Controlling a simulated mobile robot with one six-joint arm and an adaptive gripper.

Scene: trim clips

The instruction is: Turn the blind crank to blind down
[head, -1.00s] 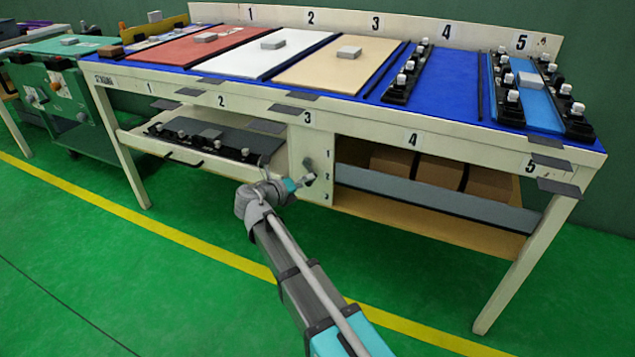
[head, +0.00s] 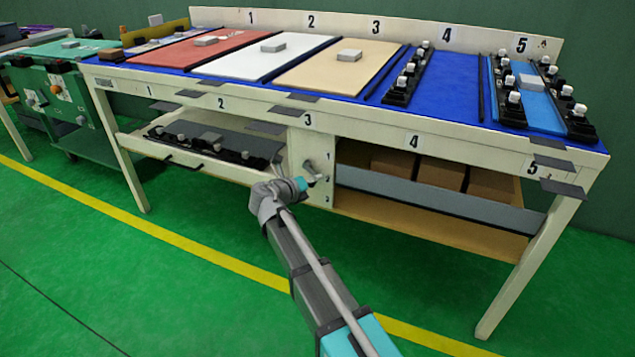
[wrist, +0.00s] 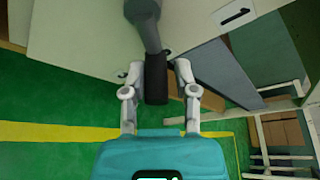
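The blind crank (head: 309,168) is on the cream panel under the table front, beside a column of small numbers. In the wrist view its grey arm (wrist: 147,22) ends in a dark cylindrical handle (wrist: 157,82). My gripper (wrist: 160,68) is open, with one finger on each side of the handle. A gap shows between each finger and the handle. In the head view my gripper (head: 303,184) is at the crank, and the arm hides part of this area. The grey-blue blind (head: 440,200) spans the lower bay right of the crank, with brown boxes visible above it.
The cream table (head: 250,98) carries coloured panels and black clip rails. Dark tabs (head: 290,111) jut from its front edge. A drawer (head: 160,148) with black fixtures sits left of the crank. Green floor (head: 150,270) in front is clear.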

